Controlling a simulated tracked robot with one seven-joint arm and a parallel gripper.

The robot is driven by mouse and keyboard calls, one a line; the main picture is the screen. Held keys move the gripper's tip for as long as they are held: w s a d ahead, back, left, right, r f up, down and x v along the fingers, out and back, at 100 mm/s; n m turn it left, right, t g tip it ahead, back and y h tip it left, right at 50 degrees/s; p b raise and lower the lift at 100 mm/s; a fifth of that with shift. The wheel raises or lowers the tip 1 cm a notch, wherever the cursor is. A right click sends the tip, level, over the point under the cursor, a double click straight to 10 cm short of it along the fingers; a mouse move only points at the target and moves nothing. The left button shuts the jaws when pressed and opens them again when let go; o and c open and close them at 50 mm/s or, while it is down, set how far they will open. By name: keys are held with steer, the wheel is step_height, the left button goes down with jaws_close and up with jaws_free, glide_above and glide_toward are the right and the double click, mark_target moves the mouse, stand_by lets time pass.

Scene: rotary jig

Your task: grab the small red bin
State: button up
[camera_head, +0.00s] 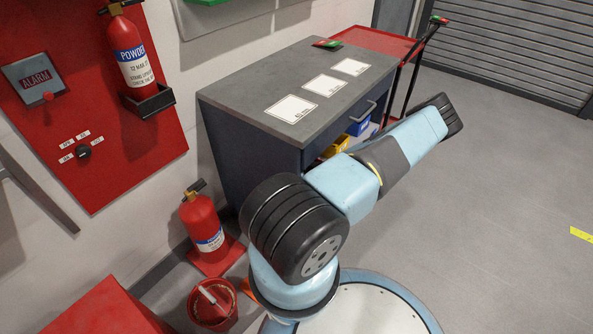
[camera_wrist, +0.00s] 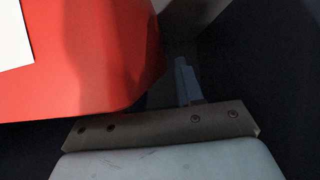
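In the wrist view a red surface with a rounded lower corner and a white label fills the upper left; it looks like the small red bin (camera_wrist: 95,60), very close to the camera. One finger of my gripper (camera_wrist: 184,82) shows just right of the red wall. The other finger is not visible, seemingly hidden behind the red. I cannot tell how wide the fingers stand or whether they touch the bin. In the head view my arm reaches along the cabinet front; the gripper and this bin cannot be made out there.
The grey cabinet (camera_head: 240,100) has a blue bin (camera_head: 358,127) and a yellow bin (camera_head: 337,145) in its open front. A red cart (camera_head: 375,40) stands behind it. A fire extinguisher (camera_head: 201,222) and a red bucket (camera_head: 212,322) stand at left.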

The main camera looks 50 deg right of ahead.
steer(key=shift+x, duration=1.05)
steer(key=shift+c, duration=0.4)
jaws_close()
